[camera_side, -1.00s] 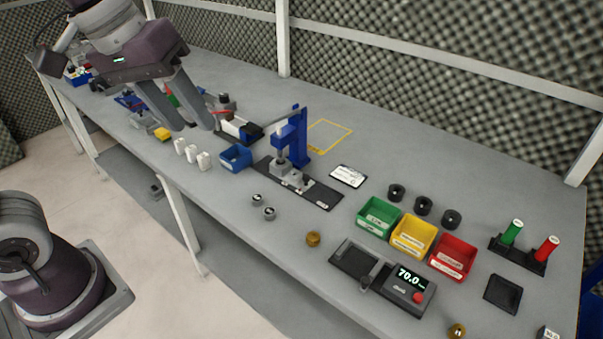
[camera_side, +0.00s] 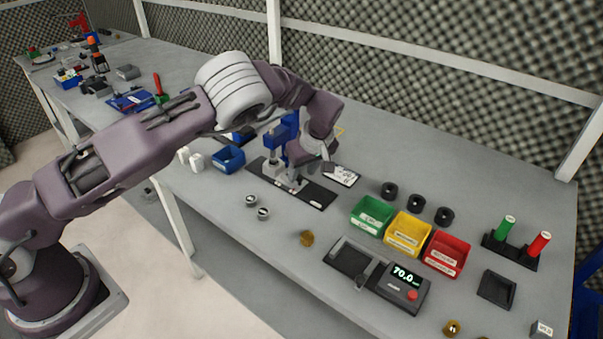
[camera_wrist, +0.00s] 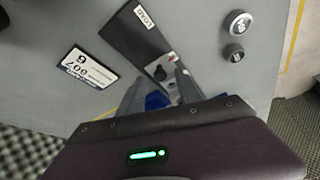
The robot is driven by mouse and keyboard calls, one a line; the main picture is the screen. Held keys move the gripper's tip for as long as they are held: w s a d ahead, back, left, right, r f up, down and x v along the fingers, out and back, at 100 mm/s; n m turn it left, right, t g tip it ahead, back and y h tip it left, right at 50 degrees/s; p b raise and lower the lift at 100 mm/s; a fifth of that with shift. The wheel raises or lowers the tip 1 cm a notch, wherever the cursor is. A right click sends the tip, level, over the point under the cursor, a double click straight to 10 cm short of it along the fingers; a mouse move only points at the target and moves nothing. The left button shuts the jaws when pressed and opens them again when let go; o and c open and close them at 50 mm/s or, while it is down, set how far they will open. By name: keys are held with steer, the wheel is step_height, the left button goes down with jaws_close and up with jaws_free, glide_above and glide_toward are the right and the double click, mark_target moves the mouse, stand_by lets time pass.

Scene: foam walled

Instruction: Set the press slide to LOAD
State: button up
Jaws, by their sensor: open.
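The blue press (camera_side: 282,135) stands mid-bench, partly hidden behind my arm. Its black slide rail (camera_side: 316,196) lies flat in front of it. The grey slide block (camera_side: 288,181) sits near the press end of the rail. In the wrist view the rail (camera_wrist: 125,30) carries a white LOAD label (camera_wrist: 145,17) at its far end. A dark round knob (camera_wrist: 160,72) on the slide shows close to my fingers. My gripper (camera_wrist: 161,90) is open, its two fingers apart above the slide and knob. It also shows in the side view (camera_side: 312,168); contact with the slide cannot be told.
A white printed card (camera_side: 342,175) lies right of the press. A blue bin (camera_side: 228,159) stands to its left. Two small round parts (camera_side: 257,207) lie in front. Green (camera_side: 372,215), yellow (camera_side: 408,234) and red bins and a scale (camera_side: 402,288) stand to the right.

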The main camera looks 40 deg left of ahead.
steer(key=shift+w+a+f, duration=0.1)
steer(key=shift+a+f, duration=0.15)
steer(key=shift+f, duration=0.45)
jaws_close()
steer(key=shift+r, duration=0.1)
stand_by(0.8)
